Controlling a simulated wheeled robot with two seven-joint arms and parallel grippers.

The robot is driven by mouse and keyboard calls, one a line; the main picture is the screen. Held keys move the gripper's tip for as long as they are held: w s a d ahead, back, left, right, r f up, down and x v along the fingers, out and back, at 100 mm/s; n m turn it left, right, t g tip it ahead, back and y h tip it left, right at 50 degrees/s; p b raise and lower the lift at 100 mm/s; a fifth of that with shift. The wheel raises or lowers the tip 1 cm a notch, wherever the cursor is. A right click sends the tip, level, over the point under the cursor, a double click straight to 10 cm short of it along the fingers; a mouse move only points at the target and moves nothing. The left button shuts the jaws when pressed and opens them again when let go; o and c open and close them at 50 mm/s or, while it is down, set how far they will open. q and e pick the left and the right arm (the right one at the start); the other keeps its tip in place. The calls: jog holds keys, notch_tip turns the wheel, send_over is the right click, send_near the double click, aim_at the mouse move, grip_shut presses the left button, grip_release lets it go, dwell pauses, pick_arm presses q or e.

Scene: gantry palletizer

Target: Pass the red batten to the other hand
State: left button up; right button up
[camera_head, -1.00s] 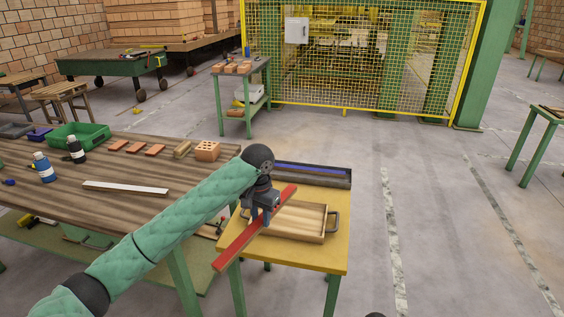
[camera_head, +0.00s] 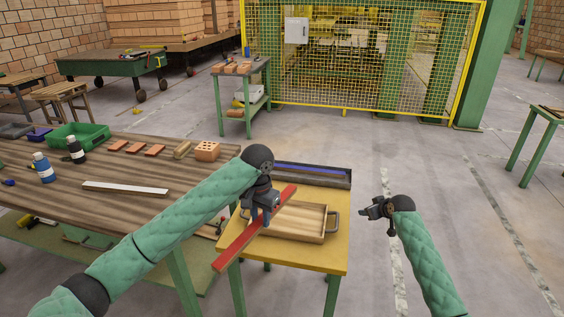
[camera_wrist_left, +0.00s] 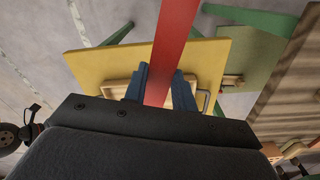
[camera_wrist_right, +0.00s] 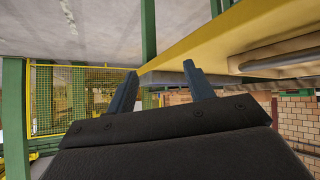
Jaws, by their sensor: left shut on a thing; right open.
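The red batten (camera_head: 237,248) is a long flat bar, held slanting above the small yellow table. My left gripper (camera_head: 262,212) is shut on it, nearer its far end. In the left wrist view the batten (camera_wrist_left: 172,45) runs between the two fingers (camera_wrist_left: 160,88). My right gripper (camera_head: 366,209) is open and empty, to the right of the yellow table and apart from the batten. In the right wrist view its fingers (camera_wrist_right: 160,88) stand apart with nothing between them, beside the table edge; the batten is not in that view.
The yellow table (camera_head: 335,252) carries a wooden tray (camera_head: 326,216) with dark handles and a dark long bin (camera_head: 342,178) behind it. A wooden workbench (camera_head: 60,205) with a white bar (camera_head: 125,188), bottles and bricks stands at left.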

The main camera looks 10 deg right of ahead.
jog(key=w+r+n+t, duration=0.1)
jog(key=w+r, duration=0.2)
jog(key=r, duration=0.2)
jog(key=w+r+n, duration=0.1)
jog(key=w+r, duration=0.2)
jog(key=r, duration=0.3)
jog(key=w+a+r+n+g+y, duration=0.1)
jog(key=a+r+n, duration=0.15)
jog(key=a, duration=0.35)
jog(key=w+a+r+n+y, duration=0.1)
jog(key=w+a+r+n, duration=0.1)
jog(key=a+r, duration=0.25)
jog(key=s+a+r+n+g+y, duration=0.15)
jog(key=a+n, duration=0.25)
jog(key=a, duration=0.4)
jog(key=s+a+r+n+g, duration=0.1)
jog(key=a+r+n+g, duration=0.25)
jog(key=a, duration=0.55)
jog(key=s+a+r+n+g+h, duration=0.3)
jog(key=s+a+n+g+h, duration=0.2)
jog(key=s+a+n, duration=0.45)
jog(key=shift+n, duration=0.65)
jog(key=f, duration=0.4)
jog(key=d+f, duration=0.1)
jog(key=f, duration=0.2)
jog(key=w+d+f, duration=0.1)
jog(key=f, duration=0.3)
jog(key=shift+d+f, duration=0.1)
jog(key=shift+f, duration=0.25)
